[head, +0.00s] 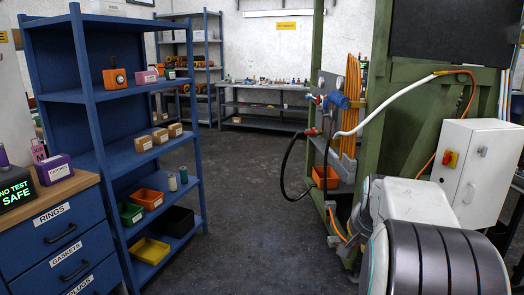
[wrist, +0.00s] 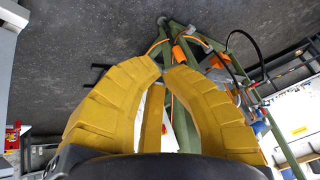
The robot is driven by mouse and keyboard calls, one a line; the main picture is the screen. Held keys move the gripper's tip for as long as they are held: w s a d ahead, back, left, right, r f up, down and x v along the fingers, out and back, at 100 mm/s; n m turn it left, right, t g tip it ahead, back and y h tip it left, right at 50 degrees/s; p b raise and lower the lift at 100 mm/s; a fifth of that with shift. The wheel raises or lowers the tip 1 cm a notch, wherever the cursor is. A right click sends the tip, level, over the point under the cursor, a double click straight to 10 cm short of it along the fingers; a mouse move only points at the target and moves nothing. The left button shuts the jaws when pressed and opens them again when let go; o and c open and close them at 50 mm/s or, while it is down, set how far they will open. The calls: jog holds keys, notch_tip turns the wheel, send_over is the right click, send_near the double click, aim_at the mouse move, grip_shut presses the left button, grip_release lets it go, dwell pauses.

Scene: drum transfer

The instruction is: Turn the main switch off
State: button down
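My gripper (wrist: 162,70) has yellow fingers, whose tips converge close together in the wrist view. Nothing is seen held between them, but whether they are open or shut is unclear. The gripper is not seen in the head view, where my arm's white and dark links stand at lower right, in front of the cabinet. No contact with the switch shows.
A green frame (head: 375,90) with hoses and an orange bin (head: 325,177) stands left of the cabinet. A blue shelf (head: 110,97) and drawer unit (head: 65,240) with a "NO TEST SAFE" display (head: 15,190) stand at left. The floor between is clear.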

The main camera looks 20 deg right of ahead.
jog(key=s+a+r+n+y+p, duration=0.1)
jog(key=a+r+n+p, duration=0.15)
jog(key=a, duration=0.65)
jog(key=s+a+r+n+y+p, duration=0.2)
jog(key=a+n, duration=0.1)
jog(key=a, duration=0.6)
jog(key=s+a+n+g+y+p, duration=0.1)
jog(key=s+a+n+p, duration=0.4)
jog(key=s+a, duration=0.6)
jog(key=shift+a+r+n+y, duration=0.4)
jog(key=shift+a+n, duration=0.25)
jog(key=shift+n, duration=0.5)
